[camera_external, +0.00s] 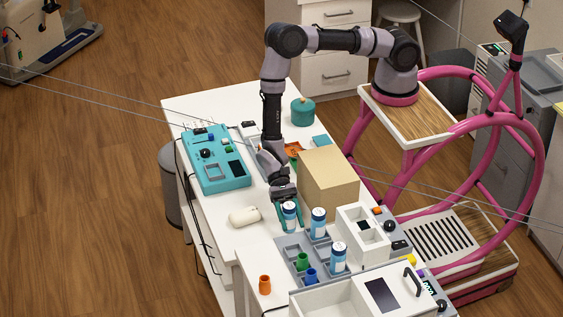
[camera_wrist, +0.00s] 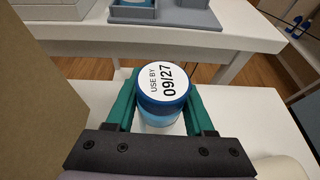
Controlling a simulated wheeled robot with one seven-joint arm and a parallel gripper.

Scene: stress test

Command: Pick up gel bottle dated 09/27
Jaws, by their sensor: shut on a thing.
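The gel bottle (camera_wrist: 163,92) in the wrist view has a blue cap with a white label reading "USE BY 09/27". My gripper (camera_wrist: 163,110) has its green fingers on either side of this bottle and is shut on it. In the external view the same blue-and-white bottle (camera_external: 290,217) stands upright between the fingers of my gripper (camera_external: 287,208). Two similar bottles stand nearby, one just right of it (camera_external: 318,223) and one further front (camera_external: 338,258). Their dates cannot be read. Whether the held bottle touches the table is unclear.
A cardboard-coloured box (camera_external: 328,182) stands close to the right of my gripper. A grey tray (camera_external: 291,242) holds the other bottles and small cups. A white rounded object (camera_external: 244,216) lies to the left. A teal device (camera_external: 215,160) and a white open-topped box (camera_external: 362,234) are also near.

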